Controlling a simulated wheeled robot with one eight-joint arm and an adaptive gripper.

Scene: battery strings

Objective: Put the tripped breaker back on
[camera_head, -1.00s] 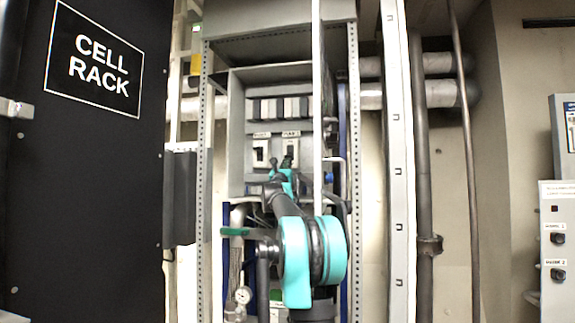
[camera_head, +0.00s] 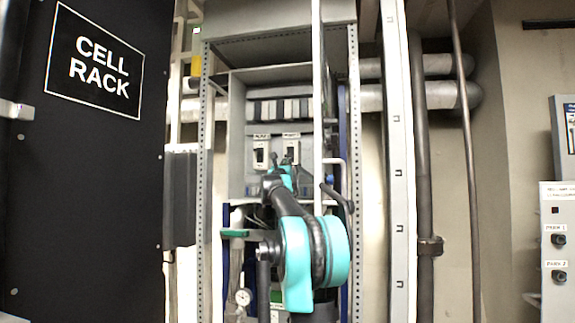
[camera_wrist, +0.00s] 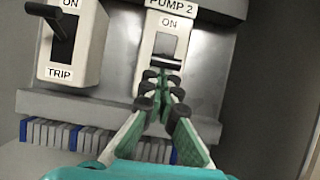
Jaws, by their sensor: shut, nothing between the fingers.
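The right breaker, labelled PUMP 2 (camera_wrist: 168,28), is a white box with ON above a grey slot. A dark bar crosses the slot, just above my fingertips; its lower part is hidden, so I cannot tell the lever's position for sure. It also shows in the head view (camera_head: 291,149). The left breaker (camera_wrist: 84,50) has ON and TRIP labels and a black lever that sticks out near ON; it is in the head view too (camera_head: 259,153). My gripper (camera_wrist: 162,82) is shut and empty, in front of the lower part of the right breaker; contact cannot be judged.
The breakers sit in a grey open cabinet (camera_head: 237,125) above a ledge (camera_wrist: 110,107) and a row of grey and blue strips (camera_wrist: 70,132). A white upright pole (camera_head: 317,90) stands close to the right. A black cell rack (camera_head: 90,190) fills the left.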

